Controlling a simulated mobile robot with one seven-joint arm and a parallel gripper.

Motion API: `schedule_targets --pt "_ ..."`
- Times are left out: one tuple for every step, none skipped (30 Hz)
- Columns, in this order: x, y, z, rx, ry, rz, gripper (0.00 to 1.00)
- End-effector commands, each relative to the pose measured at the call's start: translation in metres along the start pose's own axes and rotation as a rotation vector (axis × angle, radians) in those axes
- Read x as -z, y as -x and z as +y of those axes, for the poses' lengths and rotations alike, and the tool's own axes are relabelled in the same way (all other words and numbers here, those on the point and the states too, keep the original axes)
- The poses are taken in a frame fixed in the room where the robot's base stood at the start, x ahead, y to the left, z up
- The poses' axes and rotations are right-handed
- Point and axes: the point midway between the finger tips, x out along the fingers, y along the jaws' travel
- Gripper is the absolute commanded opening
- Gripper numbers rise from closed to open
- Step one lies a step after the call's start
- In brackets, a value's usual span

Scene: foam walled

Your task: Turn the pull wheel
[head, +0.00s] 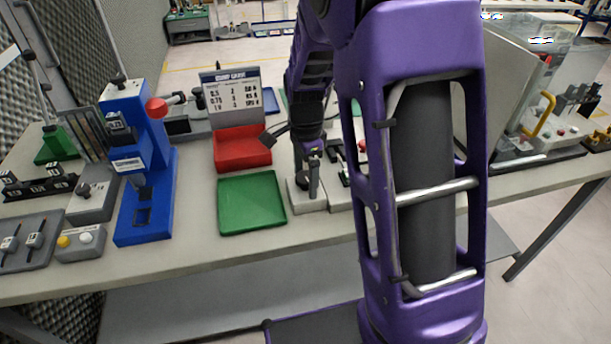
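My purple arm reaches down in the head view, and my gripper (314,178) is low over a small light-grey box (307,201) at the table's middle. A small dark round part (301,180) shows on this box just left of my fingers. It may be the pull wheel, but it is too small and too covered to be sure. The fingers look close to it or touching; I cannot tell which. Whether they are open or shut is not clear from this view.
A green tray (252,205) and red bin (241,150) stand left of my gripper. Further left are a blue press (148,185) with a red ball handle (156,108) and a grey knob box (91,203). A clear-covered machine (556,85) stands right.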

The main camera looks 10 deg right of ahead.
Motion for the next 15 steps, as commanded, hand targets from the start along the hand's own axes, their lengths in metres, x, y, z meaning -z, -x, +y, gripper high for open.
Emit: schedule_targets --pt "0.000 0.000 0.000 -0.001 0.000 0.000 0.89" --pt "0.000 0.000 0.000 -0.001 0.000 0.000 0.89" --pt "0.000 0.000 0.000 -0.001 0.000 0.000 0.89" --pt "0.000 0.000 0.000 -0.001 0.000 0.000 0.89" --pt "0.000 0.000 0.000 -0.001 0.000 0.000 0.89" --pt "0.000 0.000 0.000 -0.001 0.000 -0.001 0.89" --pt "0.000 0.000 0.000 -0.002 0.000 -0.001 0.89" --pt "0.000 0.000 0.001 -0.002 0.001 -0.001 0.89" --pt "0.000 0.001 0.000 -0.001 0.001 -0.001 0.89" --pt "0.000 0.003 0.000 -0.001 0.001 -0.001 0.89" --pt "0.000 0.005 0.000 0.000 0.001 -0.001 0.89" --pt "0.000 0.009 0.000 0.001 0.001 0.000 0.89" --pt "0.000 0.013 -0.001 0.002 0.001 0.000 0.89" --pt "0.000 0.018 -0.001 0.002 0.001 0.000 0.89" --pt "0.000 0.025 -0.001 0.002 0.001 0.000 0.89"
